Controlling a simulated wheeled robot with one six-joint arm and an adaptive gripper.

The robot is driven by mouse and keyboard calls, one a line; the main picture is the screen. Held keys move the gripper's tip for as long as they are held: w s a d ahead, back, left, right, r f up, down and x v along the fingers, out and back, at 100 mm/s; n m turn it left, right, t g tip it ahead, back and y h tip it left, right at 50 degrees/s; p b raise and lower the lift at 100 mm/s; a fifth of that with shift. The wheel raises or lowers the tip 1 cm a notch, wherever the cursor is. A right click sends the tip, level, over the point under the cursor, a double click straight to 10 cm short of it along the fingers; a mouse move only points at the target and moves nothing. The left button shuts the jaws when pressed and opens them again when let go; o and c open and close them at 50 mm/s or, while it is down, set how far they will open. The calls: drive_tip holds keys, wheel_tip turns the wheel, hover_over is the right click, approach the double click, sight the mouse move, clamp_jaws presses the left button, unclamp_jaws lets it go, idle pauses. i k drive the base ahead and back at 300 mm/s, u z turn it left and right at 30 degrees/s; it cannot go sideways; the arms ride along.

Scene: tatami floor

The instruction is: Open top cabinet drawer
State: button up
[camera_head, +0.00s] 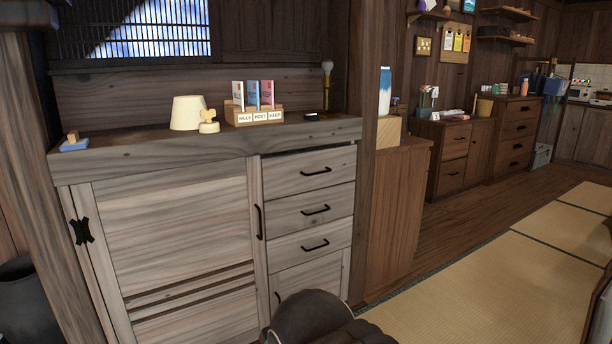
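The pale grey wooden cabinet (180,225) stands against the wall at the left and middle. Its top drawer (280,178) is at the upper right of the front, just under the thick countertop, with a dark horizontal bar handle (316,171). The drawer looks shut, its front about level with the ones below. A thin dark gap shows above it. Dark rounded parts of my arm show at the bottom middle, in front of the cabinet's lower right. My gripper's fingers are not in view.
Below are a second drawer (285,214), a third drawer (283,248) and a small lower door (310,278). A large door fills the left. A lamp (187,112) and a letter holder (254,116) stand on top. A wooden post adjoins the right side. Tatami (480,285) lies clear at right.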

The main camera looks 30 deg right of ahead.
sight(288, 173)
drive_tip(key=z, duration=0.35)
drive_tip(key=k, duration=0.4)
drive_tip(key=z, duration=1.35)
drive_tip(key=i, duration=0.85)
drive_tip(key=u, duration=1)
drive_tip(key=i, duration=0.55)
drive_tip(key=u, duration=0.65)
